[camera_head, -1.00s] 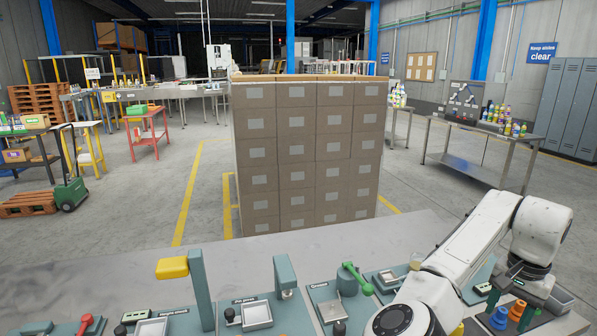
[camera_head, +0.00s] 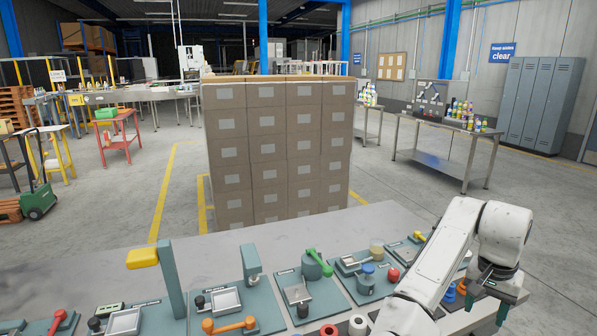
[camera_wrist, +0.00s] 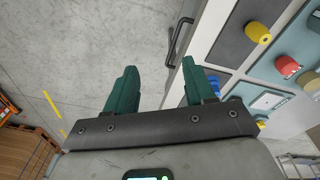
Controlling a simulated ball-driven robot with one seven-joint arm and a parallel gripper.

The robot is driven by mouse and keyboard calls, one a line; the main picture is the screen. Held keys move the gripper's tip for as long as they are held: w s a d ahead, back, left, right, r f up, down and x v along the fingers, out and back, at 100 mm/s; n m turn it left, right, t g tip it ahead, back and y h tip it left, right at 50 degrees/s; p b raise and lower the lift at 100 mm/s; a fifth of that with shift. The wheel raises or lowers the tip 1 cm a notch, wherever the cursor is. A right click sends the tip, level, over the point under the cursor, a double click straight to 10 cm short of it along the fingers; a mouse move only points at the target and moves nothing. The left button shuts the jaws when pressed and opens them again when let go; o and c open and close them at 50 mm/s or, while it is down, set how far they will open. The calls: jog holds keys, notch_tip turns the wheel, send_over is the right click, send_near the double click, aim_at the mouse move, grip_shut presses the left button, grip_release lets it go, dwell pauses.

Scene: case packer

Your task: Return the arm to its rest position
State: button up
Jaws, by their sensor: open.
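My white arm reaches in from the lower right of the head view, bent at the elbow. My gripper (camera_head: 490,291) hangs at the right end of the bench, its dark green fingers pointing down. In the wrist view my gripper (camera_wrist: 156,88) is open, with its two green fingers well apart and nothing between them. Below the fingers I see grey floor and a light cabinet side with a dark handle (camera_wrist: 178,40). The fingers appear to be beside the bench edge; I cannot tell the exact gap.
A steel table (camera_head: 440,160) is at the right. Floor between is clear.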

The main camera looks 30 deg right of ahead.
jog(key=s+a+f+n, duration=0.3)
jog(key=a+f+n, duration=0.2)
jog(key=a, duration=0.5)
jog(key=s+a+f+n+t, duration=0.1)
jog(key=s+a+f+n, duration=0.2)
jog(key=a, duration=0.8)
jog(key=s+a+f+n, duration=0.3)
jog(key=a+f+n, duration=0.4)
jog(key=a+f, duration=0.3)
jog(key=shift+s+a+f+y, duration=0.3)
jog(key=shift+s+f+y, duration=0.1)
jog(key=shift+f, duration=0.2)
